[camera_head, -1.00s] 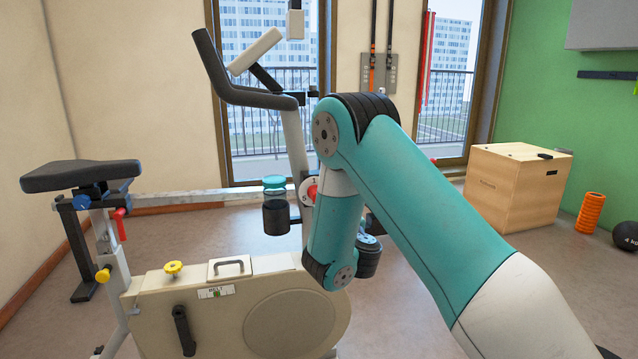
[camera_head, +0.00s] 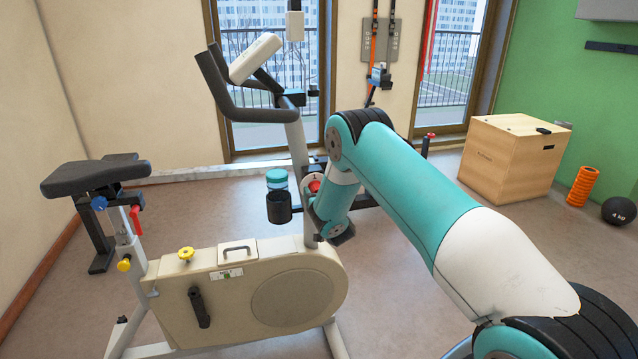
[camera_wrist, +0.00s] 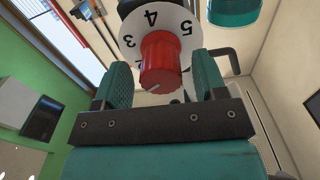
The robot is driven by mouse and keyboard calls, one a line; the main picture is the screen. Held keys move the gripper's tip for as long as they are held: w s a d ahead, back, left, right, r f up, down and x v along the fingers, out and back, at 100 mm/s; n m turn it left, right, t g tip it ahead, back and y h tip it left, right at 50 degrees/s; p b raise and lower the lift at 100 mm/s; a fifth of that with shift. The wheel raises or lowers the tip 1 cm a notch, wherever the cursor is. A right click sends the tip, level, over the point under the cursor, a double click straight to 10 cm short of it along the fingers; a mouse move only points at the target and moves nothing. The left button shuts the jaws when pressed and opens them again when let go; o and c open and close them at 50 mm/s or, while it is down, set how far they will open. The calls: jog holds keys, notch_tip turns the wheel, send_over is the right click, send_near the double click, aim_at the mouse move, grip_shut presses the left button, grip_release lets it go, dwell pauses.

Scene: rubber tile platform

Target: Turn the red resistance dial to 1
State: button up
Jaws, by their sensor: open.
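The red resistance dial (camera_wrist: 163,62) sits in front of a white disc (camera_wrist: 165,22) with black numbers, of which 3, 4 and 5 read clearly. The dial has a small pale mark near its lower edge. My gripper (camera_wrist: 164,85) is open, with one teal finger on each side of the dial and small gaps visible. In the head view the dial (camera_head: 314,186) shows as a small red spot on the exercise bike (camera_head: 240,290), beside my arm. My gripper is hidden there behind the arm.
A black cup holder (camera_head: 279,207) with a teal-lidded bottle (camera_head: 277,179) is just left of the dial. The bike's handlebar (camera_head: 255,115) rises above it. A wooden box (camera_head: 515,160), an orange roller (camera_head: 582,187) and a black ball (camera_head: 619,211) stand at the right.

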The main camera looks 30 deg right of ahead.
jog(key=shift+w+d, duration=0.15)
jog(key=shift+w, duration=0.45)
jog(key=shift+c, duration=0.2)
jog(key=c, duration=0.9)
jog(key=shift+d, duration=0.15)
